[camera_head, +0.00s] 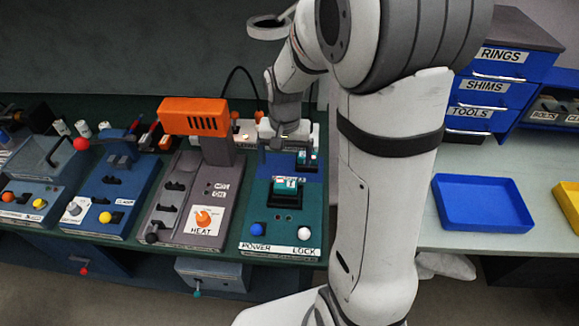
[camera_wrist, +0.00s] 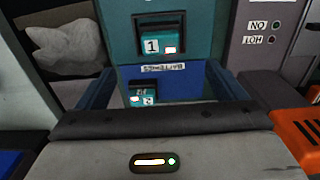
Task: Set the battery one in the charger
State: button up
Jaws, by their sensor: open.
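Battery one (camera_wrist: 160,44), a teal block marked 1 with a white patch, sits in the dark slot of the teal charger panel (camera_head: 260,212). It also shows in the head view (camera_head: 286,185). How deep it sits cannot be told. Battery two (camera_wrist: 145,94) lies in the blue rack (camera_wrist: 190,82) behind the panel, partly hidden by my wrist. My gripper (camera_head: 288,151) is open above the rack, with its jaws spread to either side. It appears empty and apart from battery one.
The panel's front has a blue knob (camera_head: 257,229) and a white knob (camera_head: 304,233). The orange-topped heat station (camera_head: 195,118) stands close on the left. A blue tray (camera_head: 482,203) lies on the right-hand table. My arm hides the space between.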

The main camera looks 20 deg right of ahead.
jog(key=s+r+n+t, duration=0.3)
jog(key=s+r, duration=0.8)
jog(key=s, duration=0.5)
jog(key=shift+a+r+n, duration=0.15)
jog(key=shift+r+n, duration=0.1)
jog(key=shift+n, duration=0.45)
